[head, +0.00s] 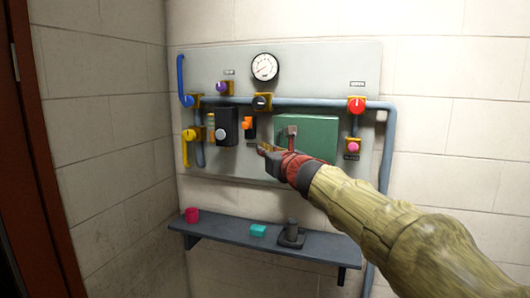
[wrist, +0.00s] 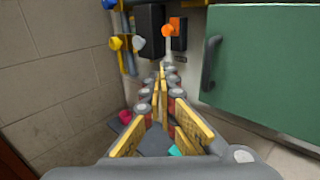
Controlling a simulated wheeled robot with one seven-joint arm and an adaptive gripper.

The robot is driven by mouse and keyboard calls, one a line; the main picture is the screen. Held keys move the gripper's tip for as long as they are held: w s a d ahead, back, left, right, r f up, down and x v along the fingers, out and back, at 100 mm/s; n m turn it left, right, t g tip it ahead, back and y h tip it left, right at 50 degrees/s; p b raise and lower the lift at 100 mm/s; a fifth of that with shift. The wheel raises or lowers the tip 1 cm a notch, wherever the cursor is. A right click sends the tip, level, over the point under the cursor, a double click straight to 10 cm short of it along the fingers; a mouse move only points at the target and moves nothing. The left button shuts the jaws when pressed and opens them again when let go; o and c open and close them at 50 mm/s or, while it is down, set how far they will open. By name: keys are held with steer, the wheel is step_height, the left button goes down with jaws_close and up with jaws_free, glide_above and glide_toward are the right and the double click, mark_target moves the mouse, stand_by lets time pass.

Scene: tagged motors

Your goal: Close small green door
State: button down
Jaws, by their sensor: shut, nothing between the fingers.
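The small green door (head: 312,133) is on the grey wall panel, right of centre. In the wrist view the green door (wrist: 265,70) fills the upper right, with a dark grey handle (wrist: 210,62) along its left side. I cannot tell whether it is flush or slightly ajar. My gripper (head: 263,149) is in front of the panel, its fingertips left of the door's lower left corner. The wrist view shows the gripper (wrist: 162,70) with its fingers together and empty, left of the handle and apart from it. My forearm and gripper hide part of the door's lower edge.
Left of the door are an orange switch (head: 247,124), a black box (head: 227,126) and yellow (head: 187,136) and blue (head: 181,78) levers. A round gauge (head: 264,67) is above. A shelf (head: 215,235) below holds a red cup (head: 192,215) and a teal block (head: 258,230).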

steer(key=s+a+n+b, duration=0.15)
steer(key=s+a, duration=0.25)
steer(key=s, duration=0.4)
steer(key=s+a+f+n+g+y, duration=0.1)
steer(key=s+a+f+n+g, duration=0.15)
steer(key=s+f+n, duration=0.45)
steer(key=s+a+f+n+g+y, duration=0.2)
steer(key=s+f+n+g, duration=0.2)
steer(key=f+n, duration=0.55)
steer(key=s+d+f+n+g+h+b, duration=0.1)
steer(key=s+d+f+n+g+h, duration=0.3)
steer(key=s+d+f+n, duration=0.75)
steer(key=s+d+f+n+h, duration=0.1)
steer(key=s+d+f+h, duration=0.2)
steer(key=s+d+f, duration=0.2)
steer(key=s+d+f+h+b, duration=0.1)
steer(key=s+d+f+h, duration=0.2)
steer(key=s+d, duration=0.8)
step_height(320, 180, down, 2)
steer(key=shift+s+d+f+n+b, duration=0.15)
steer(key=shift+s+d+n+b, duration=0.15)
steer(key=shift+d, duration=0.55)
